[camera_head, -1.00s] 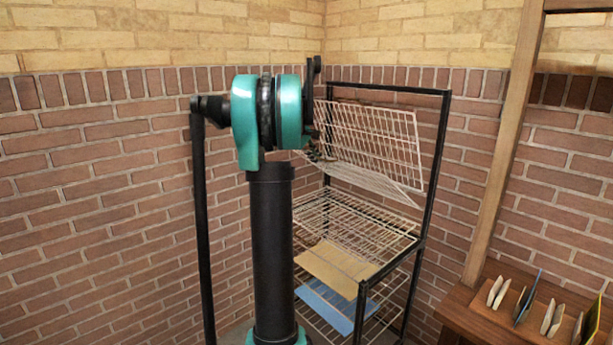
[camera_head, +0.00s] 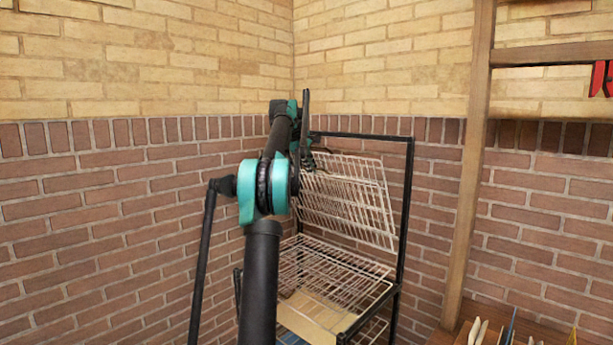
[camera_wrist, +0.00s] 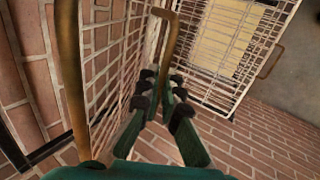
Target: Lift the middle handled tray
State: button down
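The black-framed rack holds wire trays. A wire tray (camera_head: 345,200) with a closely set panel is tilted steeply up at its upper part; two tilted panels seem to overlap there, so I cannot tell the middle tray from the top one. In the wrist view, a brown bar handle (camera_wrist: 171,45) runs down to my gripper (camera_wrist: 161,84). Its dark-padded fingers stand a little apart on either side of the bar. Whether they touch or grip it is unclear. In the head view, my arm hides most of the gripper at the tray's upper left.
Lower wire shelves (camera_head: 330,268) lie level, with a tan board (camera_head: 312,316) on or under them. A black rack post (camera_head: 405,215) stands at right. Brick walls are close behind and left. A wooden stand (camera_head: 470,180) is at right.

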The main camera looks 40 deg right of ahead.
jog(key=shift+d+r, duration=0.3)
jog(key=shift+d, duration=0.25)
jog(key=c, duration=1.7)
grip_release()
jog(key=shift+v, duration=3.7)
